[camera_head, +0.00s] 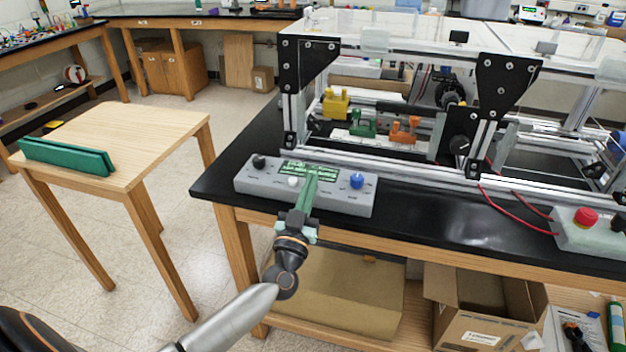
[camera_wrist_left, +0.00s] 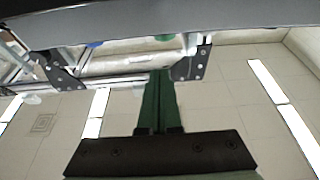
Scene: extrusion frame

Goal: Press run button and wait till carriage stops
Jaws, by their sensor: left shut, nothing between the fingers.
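A grey control box (camera_head: 336,198) lies on the black bench top's front edge. It has a black knob (camera_head: 259,162), a small green display (camera_head: 322,169), a white button (camera_head: 293,182) and a blue knob (camera_head: 357,180). The labels are too small to read, so I cannot tell which one is run. My left gripper (camera_head: 312,176) is shut and empty. Its green fingers reach over the middle of the box, just right of the white button; contact cannot be told. They also show shut in the left wrist view (camera_wrist_left: 159,78). I cannot clearly identify the carriage inside the extrusion frame (camera_head: 400,178).
Yellow (camera_head: 336,103), green (camera_head: 362,124) and orange (camera_head: 404,131) parts sit inside the frame behind the box. A red button box (camera_head: 585,240) lies at right with red cables. A wooden table (camera_head: 130,135) with a green bar (camera_head: 66,156) stands left.

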